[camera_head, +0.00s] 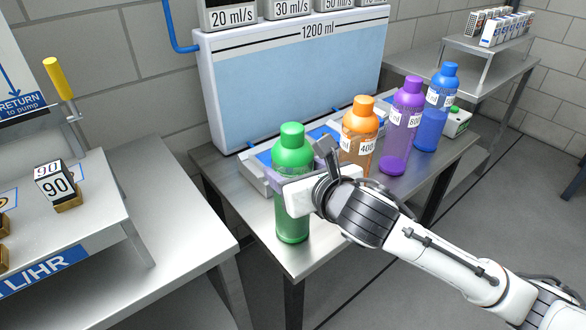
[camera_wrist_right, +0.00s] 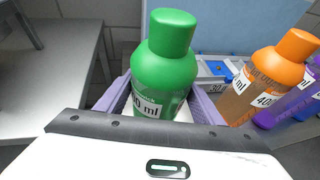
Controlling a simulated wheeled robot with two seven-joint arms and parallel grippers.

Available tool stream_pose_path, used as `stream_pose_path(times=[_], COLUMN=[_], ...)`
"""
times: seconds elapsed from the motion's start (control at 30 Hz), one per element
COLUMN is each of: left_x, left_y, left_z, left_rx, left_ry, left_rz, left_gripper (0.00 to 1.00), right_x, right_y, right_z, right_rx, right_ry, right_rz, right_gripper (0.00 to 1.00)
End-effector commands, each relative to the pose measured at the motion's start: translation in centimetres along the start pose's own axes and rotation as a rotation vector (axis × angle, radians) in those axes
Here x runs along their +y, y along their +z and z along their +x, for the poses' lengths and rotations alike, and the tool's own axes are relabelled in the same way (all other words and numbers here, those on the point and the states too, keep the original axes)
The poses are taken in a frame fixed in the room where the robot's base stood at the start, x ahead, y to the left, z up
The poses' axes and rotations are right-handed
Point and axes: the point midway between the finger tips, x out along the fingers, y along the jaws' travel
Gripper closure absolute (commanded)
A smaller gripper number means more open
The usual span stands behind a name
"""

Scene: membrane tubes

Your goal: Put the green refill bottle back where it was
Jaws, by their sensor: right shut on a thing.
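The green refill bottle (camera_head: 293,150) is upright at the left front corner of the steel table (camera_head: 310,247). In the head view my right gripper (camera_head: 297,182) is around its middle and hides part of it. The right wrist view shows the green bottle (camera_wrist_right: 165,70) between the two purple-grey fingers of my right gripper (camera_wrist_right: 160,100), which is shut on it. A label ending in "0 ml" is partly visible. I cannot tell whether the bottle's base touches the table. My left gripper is not in view.
Orange (camera_head: 358,135), purple (camera_head: 402,125) and blue (camera_head: 437,105) bottles stand in a row to the right. A light blue tank (camera_head: 295,80) marked 1200 ml stands behind. A grey bench (camera_head: 180,215) is at left, across a gap. A yellow-handled lever (camera_head: 58,78) stands there.

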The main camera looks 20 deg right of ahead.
Motion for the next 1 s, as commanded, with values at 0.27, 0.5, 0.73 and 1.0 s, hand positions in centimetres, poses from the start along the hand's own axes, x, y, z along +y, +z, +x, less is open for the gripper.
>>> stream_pose_path(times=[0.27,0.5,0.73,1.0], left_x=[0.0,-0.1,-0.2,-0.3], left_y=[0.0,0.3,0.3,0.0], left_z=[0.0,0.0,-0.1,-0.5], left_rx=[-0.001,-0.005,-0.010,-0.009], left_ry=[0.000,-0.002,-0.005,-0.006], left_rz=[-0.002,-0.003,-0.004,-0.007], left_gripper=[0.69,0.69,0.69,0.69], right_x=[0.0,0.0,0.0,0.0], right_y=[-0.2,-0.1,0.1,0.1], right_z=[0.1,0.0,-2.8,-9.5], right_rx=[0.001,0.000,-0.001,0.000], right_ry=[0.000,0.000,0.002,0.002], right_rz=[-0.001,0.000,-0.003,-0.003], right_gripper=[0.20,0.20,0.20,0.20])
